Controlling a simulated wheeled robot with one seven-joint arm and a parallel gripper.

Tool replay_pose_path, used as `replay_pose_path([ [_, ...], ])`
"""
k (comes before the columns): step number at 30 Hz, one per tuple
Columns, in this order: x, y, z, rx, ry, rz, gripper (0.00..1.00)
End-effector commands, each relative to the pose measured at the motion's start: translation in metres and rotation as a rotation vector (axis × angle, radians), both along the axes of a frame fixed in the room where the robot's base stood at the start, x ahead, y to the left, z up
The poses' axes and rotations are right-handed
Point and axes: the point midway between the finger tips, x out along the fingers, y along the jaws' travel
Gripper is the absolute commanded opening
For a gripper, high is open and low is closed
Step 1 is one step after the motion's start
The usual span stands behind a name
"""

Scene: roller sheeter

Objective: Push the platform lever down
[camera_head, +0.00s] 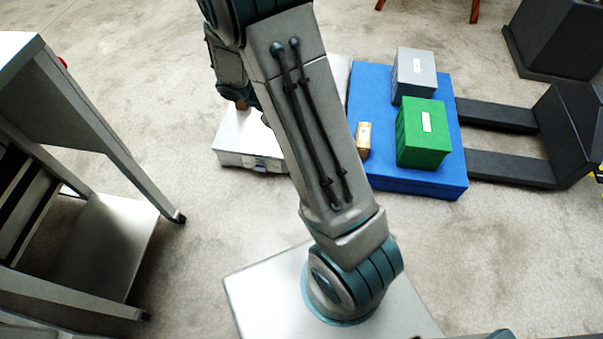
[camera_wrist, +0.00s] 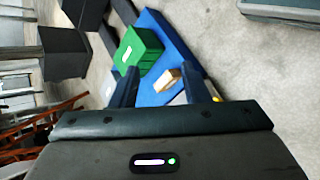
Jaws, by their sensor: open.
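No lever can be picked out clearly in either view. A blue platform (camera_head: 405,183) lies on the floor at the right of the head view, and it also shows in the wrist view (camera_wrist: 178,40). A low silver unit (camera_head: 238,158) adjoins its left side, partly hidden behind my arm. My gripper (camera_wrist: 160,70) is open in the wrist view, its two dark fingers wide apart with nothing seen held between them. In the head view the gripper is mostly hidden behind my arm, over the silver unit.
A green box (camera_head: 423,138), a grey box (camera_head: 413,75) and a small tan box (camera_head: 363,140) stand on the blue platform. A black forked pallet truck (camera_head: 510,165) adjoins its right side.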

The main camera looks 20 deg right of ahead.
Motion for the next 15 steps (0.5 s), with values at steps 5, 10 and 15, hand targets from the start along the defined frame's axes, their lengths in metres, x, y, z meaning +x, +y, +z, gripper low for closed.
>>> replay_pose_path([
  [5,0.028,-0.012,-0.081,-0.191,0.077,0.102,0.42],
  [10,0.052,-0.021,-0.148,-0.364,0.122,0.223,0.42],
  [15,0.074,-0.025,-0.220,-0.525,0.148,0.376,0.42],
])
